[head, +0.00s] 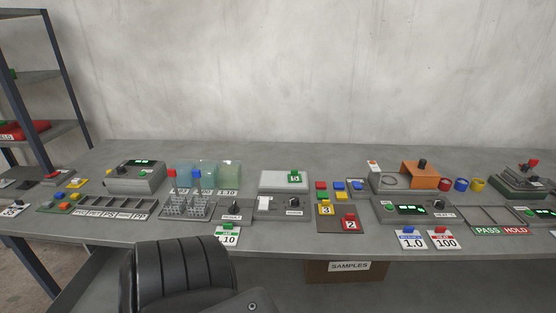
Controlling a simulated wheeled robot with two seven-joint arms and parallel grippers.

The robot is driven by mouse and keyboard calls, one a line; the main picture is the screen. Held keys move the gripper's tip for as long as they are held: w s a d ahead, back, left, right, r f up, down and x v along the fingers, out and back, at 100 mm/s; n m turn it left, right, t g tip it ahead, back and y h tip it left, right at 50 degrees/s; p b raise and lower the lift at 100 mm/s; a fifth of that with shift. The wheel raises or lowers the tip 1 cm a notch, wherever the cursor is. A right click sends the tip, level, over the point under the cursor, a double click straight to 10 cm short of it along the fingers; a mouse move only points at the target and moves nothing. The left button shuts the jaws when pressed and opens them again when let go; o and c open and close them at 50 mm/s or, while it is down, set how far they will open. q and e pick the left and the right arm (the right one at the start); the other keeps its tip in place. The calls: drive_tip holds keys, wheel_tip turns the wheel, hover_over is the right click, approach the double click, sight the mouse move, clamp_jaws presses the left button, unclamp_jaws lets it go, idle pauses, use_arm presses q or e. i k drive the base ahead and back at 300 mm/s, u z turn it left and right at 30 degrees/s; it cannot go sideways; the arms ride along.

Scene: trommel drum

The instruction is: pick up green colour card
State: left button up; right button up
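A small green card (295,177) with a green grip block and a dark number mark lies on top of a pale flat box (270,183) at the middle of the bench. A yellow card marked 3 (326,209) and a red card marked 2 (349,222) lie on a brown tray (326,226) to its front right. Neither of my grippers is in view.
Grey bench (300,243) is crowded with devices. Clear bins (229,175) stand left of the pale box; an orange box-like stand (420,174) is to the right. A black ribbed form (185,275) hides part of the front edge. A SAMPLES box (346,270) is below.

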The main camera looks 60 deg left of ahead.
sight(294, 176)
drive_tip(key=u, duration=0.75)
drive_tip(key=i, duration=0.85)
drive_tip(key=u, duration=0.75)
